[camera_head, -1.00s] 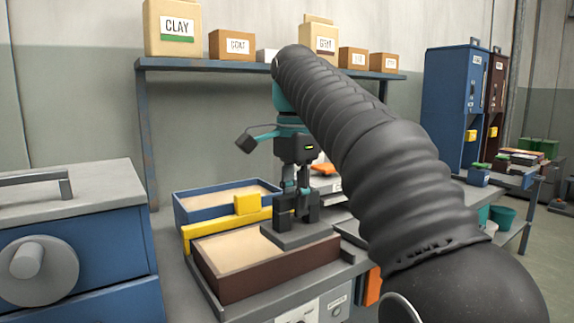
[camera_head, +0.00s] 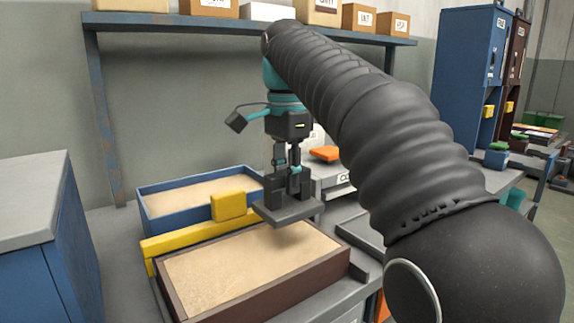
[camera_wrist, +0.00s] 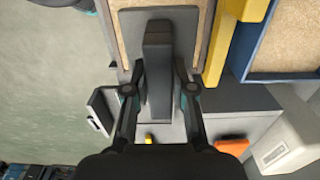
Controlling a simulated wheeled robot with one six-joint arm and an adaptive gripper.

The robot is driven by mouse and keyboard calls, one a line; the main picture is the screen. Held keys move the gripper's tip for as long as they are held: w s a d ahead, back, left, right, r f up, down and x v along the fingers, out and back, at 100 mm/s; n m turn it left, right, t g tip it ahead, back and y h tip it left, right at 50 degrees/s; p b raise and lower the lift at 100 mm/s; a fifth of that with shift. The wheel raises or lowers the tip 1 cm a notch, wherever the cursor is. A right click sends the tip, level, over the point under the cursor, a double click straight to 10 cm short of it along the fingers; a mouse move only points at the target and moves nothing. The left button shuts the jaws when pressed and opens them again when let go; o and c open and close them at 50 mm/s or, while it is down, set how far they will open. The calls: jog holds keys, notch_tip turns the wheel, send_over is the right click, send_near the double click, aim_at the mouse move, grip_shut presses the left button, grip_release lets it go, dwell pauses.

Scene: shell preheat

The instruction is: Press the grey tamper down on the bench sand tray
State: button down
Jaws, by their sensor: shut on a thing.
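The grey tamper (camera_head: 288,211) has a flat rectangular plate and an upright dark handle. My gripper (camera_head: 287,184) is shut on its handle. In the head view the plate is held above the far right part of the brown-walled sand tray (camera_head: 262,308), and appears raised clear of the sand. The sand in this tray is tan and looks mostly flat. In the wrist view the tamper (camera_wrist: 157,75) stands between the two fingers of my gripper (camera_wrist: 158,92), with the tray's sand (camera_wrist: 128,50) partly hidden behind it.
A blue sand tray (camera_head: 160,216) stands behind, with a yellow bar and block (camera_head: 228,206) between the trays. An orange item (camera_head: 325,154) lies on a grey box at right. A shelf with boxes (camera_head: 240,31) runs above. A blue cabinet (camera_head: 40,235) stands left.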

aim_at(287, 203)
notch_tip(287, 203, down, 4)
jog(key=shift+r+b, duration=0.1)
jog(key=shift+b, duration=0.3)
jog(key=shift+f+b, duration=0.6)
jog(key=shift+f, duration=0.25)
jog(key=shift+s+f+b, duration=0.1)
jog(key=shift+f+b, duration=0.2)
jog(key=shift+f, duration=0.2)
dwell(1.0)
notch_tip(287, 203, up, 3)
jog(key=p, duration=0.2)
jog(key=shift+f+p, duration=0.2)
jog(key=shift+p, duration=0.2)
jog(key=shift+r, duration=2.25)
